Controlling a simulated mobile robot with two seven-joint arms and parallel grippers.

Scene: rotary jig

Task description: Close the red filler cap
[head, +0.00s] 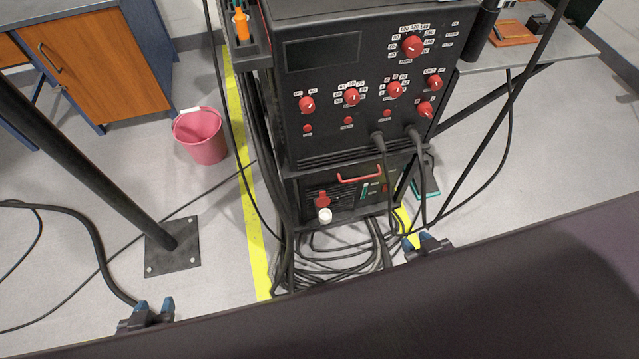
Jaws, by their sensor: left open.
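The red filler cap (322,199) is on the front of the lower black unit (345,180) of the machine, left of centre in its panel. It appears raised, with a round white filler opening (325,215) exposed just below it. My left gripper (155,306) is open and empty at the lower left, well away from the cap. My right gripper (416,241) is to the right of the cap and lower, near the cables. Its blue-tipped fingers look apart with nothing between them. Neither gripper touches the cap.
The upper control panel (360,125) has several red knobs. A red handle (359,175) is above and right of the cap. Loose black cables (335,262) lie below the unit. A pink bucket (203,140) and a black post (95,165) stand left. A dark surface fills the bottom.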

